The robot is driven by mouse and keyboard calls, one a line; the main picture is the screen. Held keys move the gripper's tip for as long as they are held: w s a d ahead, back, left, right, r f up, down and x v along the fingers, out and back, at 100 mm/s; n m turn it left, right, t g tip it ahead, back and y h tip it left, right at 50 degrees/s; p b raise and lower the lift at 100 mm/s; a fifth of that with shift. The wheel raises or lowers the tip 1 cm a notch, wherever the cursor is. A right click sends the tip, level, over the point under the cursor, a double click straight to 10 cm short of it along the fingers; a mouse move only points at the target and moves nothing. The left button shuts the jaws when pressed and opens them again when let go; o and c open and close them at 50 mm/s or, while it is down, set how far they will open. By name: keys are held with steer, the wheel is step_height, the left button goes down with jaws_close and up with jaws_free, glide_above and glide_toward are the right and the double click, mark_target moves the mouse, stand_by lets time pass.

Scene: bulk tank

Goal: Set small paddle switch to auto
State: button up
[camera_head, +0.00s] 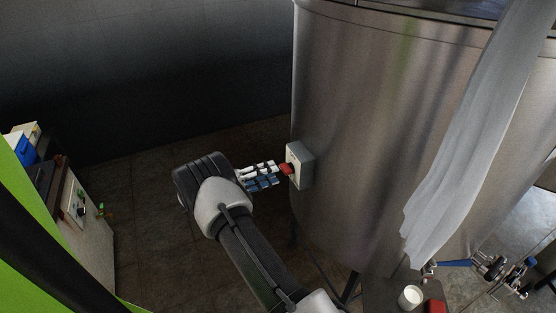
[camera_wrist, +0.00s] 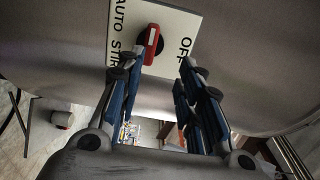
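The small paddle switch is a red paddle (camera_wrist: 151,44) with a white stripe on a black round base, on a pale plate (camera_wrist: 180,27). The plate reads AUTO and a partly cut-off STIR-like word at left and OFF at right. The paddle stands near upright in the wrist view, between the labels, leaning slightly. In the head view, the red paddle (camera_head: 286,169) sticks out of a grey box (camera_head: 301,166) on the tank's side. My gripper (camera_wrist: 158,66) is open, its blue-and-grey fingers apart and pointing at the plate, tips close to the paddle. Contact cannot be told. In the head view, my gripper (camera_head: 277,172) is beside the box.
The large steel tank (camera_head: 365,130) fills the right side. A translucent sheet (camera_head: 470,130) hangs over it. A white cup (camera_head: 410,297) and a red item (camera_head: 435,306) stand at bottom right. A cabinet (camera_head: 85,225) is at left. The floor left of the tank is clear.

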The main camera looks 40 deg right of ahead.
steer(key=a, duration=0.7)
steer(key=shift+w+a+r, duration=0.2)
steer(key=shift+w+r, duration=0.1)
steer(key=shift+r, duration=0.1)
steer(key=shift+d, duration=0.1)
steer(key=s+a+r+m+t+y, duration=0.1)
steer(key=s+a+r+m+y, duration=0.1)
steer(key=s+r+m+y, duration=0.5)
steer(key=s+a+r+m+y, duration=0.25)
steer(key=s+r+m, duration=0.25)
steer(key=r+m, duration=0.35)
steer(key=s+a+r+m+t+y, duration=0.3)
steer(key=s+a+m+t+y, duration=0.5)
steer(key=s+a+m, duration=0.6)
steer(key=s+m, duration=0.3)
steer(key=s, duration=0.1)
steer(key=shift+s+a+m+b, duration=0.15)
steer(key=shift+a+m+b, duration=0.1)
steer(key=shift+m+b, duration=0.1)
steer(key=shift+a, duration=0.1)
